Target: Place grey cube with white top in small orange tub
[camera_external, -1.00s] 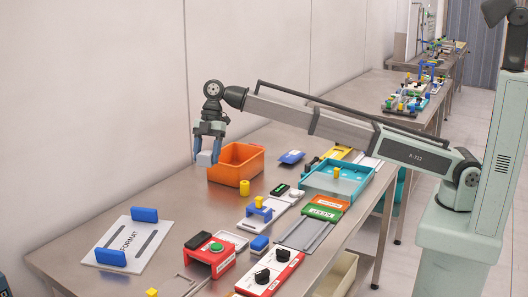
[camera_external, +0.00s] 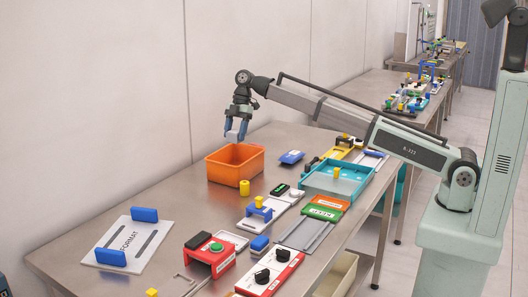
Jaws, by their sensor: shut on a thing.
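The small orange tub (camera_external: 236,170) stands on the metal table near the wall, open side up. My gripper (camera_external: 235,137) points down just above the tub's back rim and opening. It is shut on the grey cube (camera_external: 233,136), which shows as a small pale patch between the blue fingers. The fingers hide most of the cube, and its white top cannot be made out. The inside floor of the tub is hidden by its front walls.
A yellow cylinder (camera_external: 244,187) stands in front of the tub. A blue piece (camera_external: 291,157) lies to its right, with a teal tray (camera_external: 337,181) beyond. A white FORMAT board (camera_external: 128,243) lies at front left. Bare table lies left of the tub.

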